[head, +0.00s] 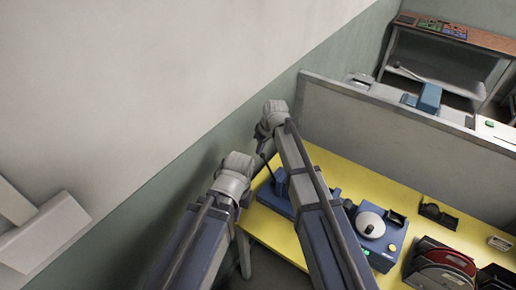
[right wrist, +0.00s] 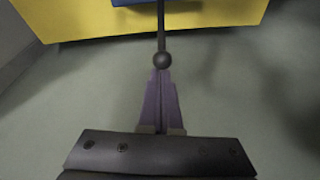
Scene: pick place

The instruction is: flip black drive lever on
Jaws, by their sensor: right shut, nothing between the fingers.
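The black lever (head: 269,169) rises from a blue housing (head: 280,183) on the left part of the yellow table. In the right wrist view its thin rod (right wrist: 161,30) ends in a round knob (right wrist: 162,60). My right gripper (head: 262,141) is at the upper end of the lever. In the right wrist view its purple fingers (right wrist: 161,76) are shut and empty, with the tips right at the knob. I cannot tell whether they touch it. My left arm's end shows left of the right arm, but its fingers do not show.
The yellow table (head: 325,170) also holds a blue box with a white dome (head: 370,224), a black holder (head: 438,216) and a red-and-black device (head: 443,262). A grey partition (head: 390,125) stands behind it. The wall is close on the left.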

